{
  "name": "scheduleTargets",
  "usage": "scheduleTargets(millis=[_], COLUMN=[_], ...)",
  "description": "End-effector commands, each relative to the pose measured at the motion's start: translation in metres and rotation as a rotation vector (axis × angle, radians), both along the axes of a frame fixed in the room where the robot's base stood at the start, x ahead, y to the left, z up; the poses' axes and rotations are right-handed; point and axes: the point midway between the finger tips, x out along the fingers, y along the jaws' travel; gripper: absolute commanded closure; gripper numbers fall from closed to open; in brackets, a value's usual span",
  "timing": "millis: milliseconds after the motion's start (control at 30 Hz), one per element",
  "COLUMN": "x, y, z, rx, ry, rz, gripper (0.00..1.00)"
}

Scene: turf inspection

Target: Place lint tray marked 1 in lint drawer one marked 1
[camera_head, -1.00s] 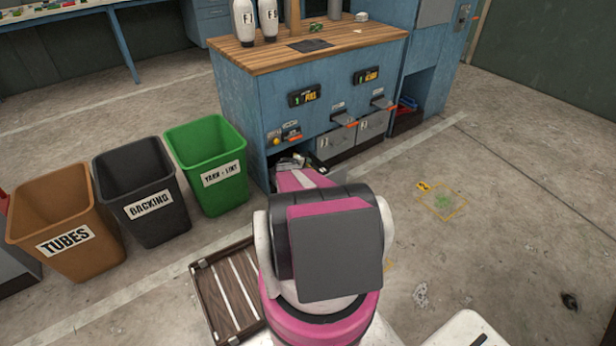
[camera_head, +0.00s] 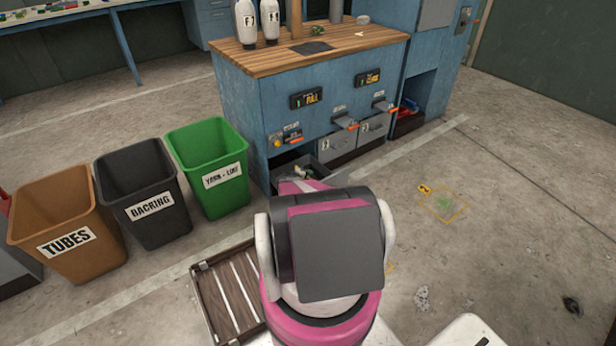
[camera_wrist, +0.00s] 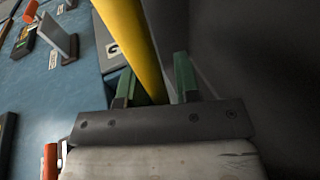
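In the head view, the lower left bay of the blue cabinet holds a dark grey tray or open drawer (camera_head: 322,166), partly hidden behind my arm. I cannot read a mark 1 on it. My gripper (camera_head: 297,172) is low at this bay, mostly hidden by my arm. In the wrist view, my gripper (camera_wrist: 155,82) has its two green fingers apart. A yellow bar (camera_wrist: 128,35) runs between them, close to the left finger, with a gap at the right one. A dark grey surface (camera_wrist: 250,60) fills the right side.
Two grey drawers, left (camera_head: 337,147) and right (camera_head: 374,129), sit right of the bay. A green bin (camera_head: 208,165), a black bin (camera_head: 148,200) and a brown bin (camera_head: 68,235) stand left. A slatted wooden item (camera_head: 228,290) lies on the floor. Floor at right is mostly clear.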

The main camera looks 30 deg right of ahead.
Motion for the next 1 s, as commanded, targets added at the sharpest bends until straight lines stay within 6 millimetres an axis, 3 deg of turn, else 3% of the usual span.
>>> scheduleTargets(millis=[433,1000], x=[-0.002,-0.025], y=[0.007,0.098], z=[0.005,0.039], rx=[0.0,0.001], ry=[0.0,0.0], rz=[0.001,0.002], gripper=[0.61,0.61])
